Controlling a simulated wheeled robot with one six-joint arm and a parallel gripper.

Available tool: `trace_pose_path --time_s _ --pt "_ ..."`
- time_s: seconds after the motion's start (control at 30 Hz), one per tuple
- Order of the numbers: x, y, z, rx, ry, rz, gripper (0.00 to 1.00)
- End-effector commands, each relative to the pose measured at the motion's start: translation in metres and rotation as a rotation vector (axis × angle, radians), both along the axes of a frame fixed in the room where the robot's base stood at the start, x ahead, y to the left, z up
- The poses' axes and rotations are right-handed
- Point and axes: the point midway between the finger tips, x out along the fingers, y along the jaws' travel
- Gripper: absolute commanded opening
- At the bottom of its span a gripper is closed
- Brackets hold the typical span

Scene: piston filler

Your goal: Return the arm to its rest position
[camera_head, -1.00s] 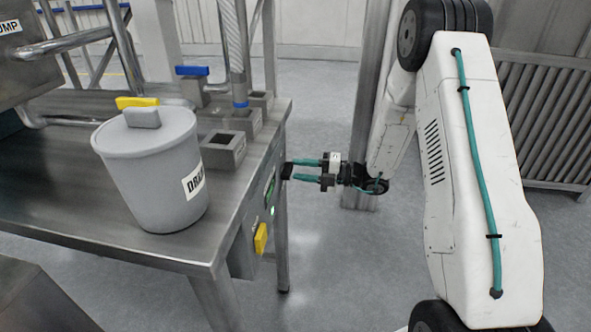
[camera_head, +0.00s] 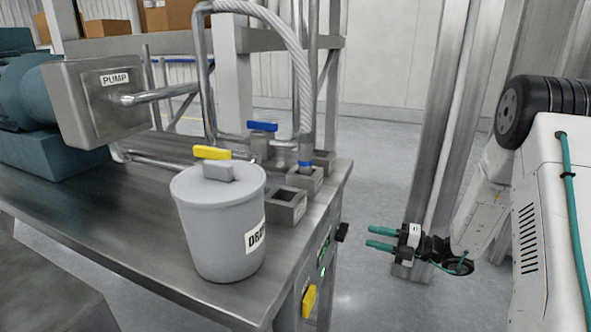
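My gripper (camera_head: 368,238) is at the right of the head view, off the right side of the steel table (camera_head: 130,262). Its two teal fingers point left, lie apart and have nothing between them, so it is open. A short gap separates the fingertips from a black knob (camera_head: 343,231) on the table's right side. My white arm (camera_head: 541,208) comes down from the right edge, bent, with part of it cut off by the frame.
A grey lidded drain bucket (camera_head: 215,232) stands on the table near a yellow-handled valve (camera_head: 212,153) and a blue-handled valve (camera_head: 262,126). A pump box (camera_head: 100,95) is at left. A metal post (camera_head: 437,130) rises behind my gripper. A yellow switch (camera_head: 309,301) is on the table's side.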

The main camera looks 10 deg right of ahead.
Motion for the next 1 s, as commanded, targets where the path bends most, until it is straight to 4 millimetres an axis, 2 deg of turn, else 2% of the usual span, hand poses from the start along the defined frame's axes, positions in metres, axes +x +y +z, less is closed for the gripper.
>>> trace_pose_path --time_s 0.13,0.23,0.33,0.57,0.7,1.0 --pt "-0.012 0.006 -0.009 -0.115 -0.13 0.055 0.36" --pt "-0.035 0.017 -0.018 -0.219 -0.25 0.155 0.36" --pt "-0.06 0.027 -0.011 -0.331 -0.41 0.283 0.36" --pt "-0.125 0.053 0.026 -0.553 -0.86 0.655 0.36" --pt "-0.168 0.062 0.053 -0.652 -1.177 0.921 0.36" --pt "-0.25 0.058 0.103 -0.719 -1.807 1.52 0.36"
